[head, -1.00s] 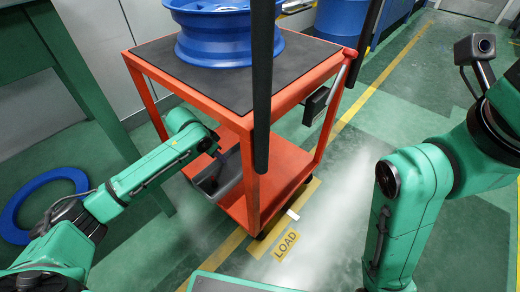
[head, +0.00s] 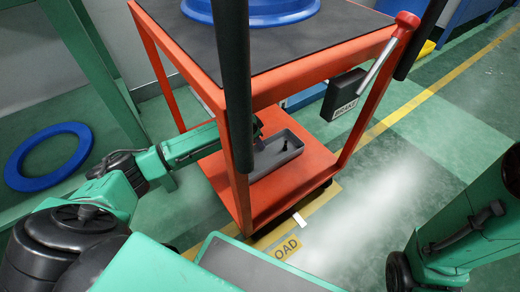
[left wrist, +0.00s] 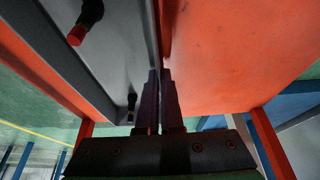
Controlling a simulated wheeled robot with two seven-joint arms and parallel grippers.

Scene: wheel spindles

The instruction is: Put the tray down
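A grey tray (head: 277,164) with a dark part in it is at the lower shelf of a red cart (head: 285,184). I cannot tell whether its whole base touches the shelf. In the head view the left gripper (head: 258,134) reaches in from the left, partly hidden by the cart's post. My right gripper is out of view.
A blue wheel rim (head: 255,10) sits on the cart's top. The cart's posts and top frame stand close around my left arm. A brake box (head: 344,94) hangs on the right. Floor right of the cart is clear.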

